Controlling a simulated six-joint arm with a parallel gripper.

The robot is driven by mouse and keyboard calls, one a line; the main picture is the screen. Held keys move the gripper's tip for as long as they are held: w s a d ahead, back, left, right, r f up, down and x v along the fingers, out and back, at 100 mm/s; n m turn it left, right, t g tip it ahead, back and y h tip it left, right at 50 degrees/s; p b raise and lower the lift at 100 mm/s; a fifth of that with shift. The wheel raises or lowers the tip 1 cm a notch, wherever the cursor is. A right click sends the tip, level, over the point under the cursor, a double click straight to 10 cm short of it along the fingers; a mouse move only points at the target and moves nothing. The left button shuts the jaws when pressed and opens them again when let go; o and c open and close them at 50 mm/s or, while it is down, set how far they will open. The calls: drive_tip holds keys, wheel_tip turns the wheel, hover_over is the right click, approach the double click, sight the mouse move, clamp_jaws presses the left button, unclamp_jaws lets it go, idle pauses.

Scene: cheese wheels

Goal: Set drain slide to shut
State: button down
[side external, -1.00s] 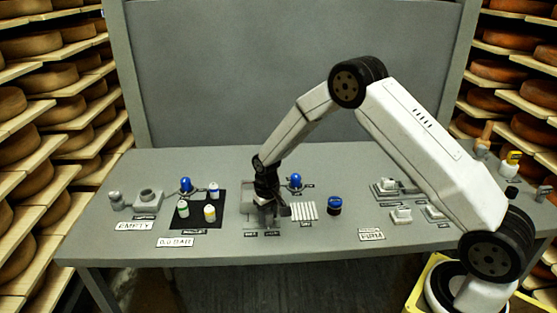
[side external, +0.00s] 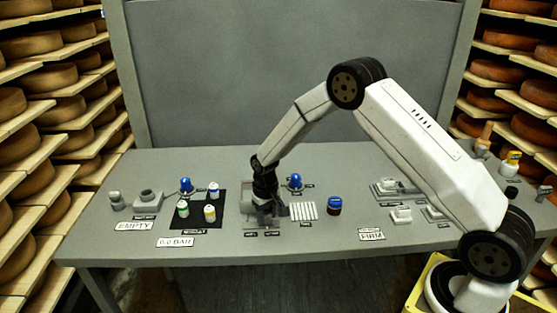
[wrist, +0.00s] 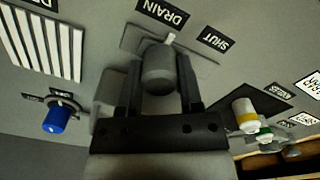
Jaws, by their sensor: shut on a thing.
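The drain slide's grey knob (wrist: 158,72) stands on a flat plate (wrist: 205,72) in the wrist view. The DRAIN label (wrist: 162,11) is at the plate's upper left and the SHUT label (wrist: 216,39) at its upper right. A small white mark (wrist: 170,38) beside the knob lies between the two labels. My gripper (wrist: 160,80) has its dark fingers on both sides of the knob and is shut on it. In the side view my gripper (side external: 268,212) reaches down to the table and mostly hides the knob.
A blue knob (side external: 295,181) is behind my gripper and a white slatted grille (side external: 303,211) is to its right. A black mat (side external: 198,221) with several small bottles lies to the left.

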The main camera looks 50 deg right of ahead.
sight(253, 225)
drive_tip(key=shift+w+a, duration=1.45)
drive_tip(key=shift+c, duration=1.3)
unclamp_jaws()
drive_tip(key=shift+r, duration=0.2)
wheel_tip(253, 225, up, 8)
drive_tip(key=shift+f, duration=0.25)
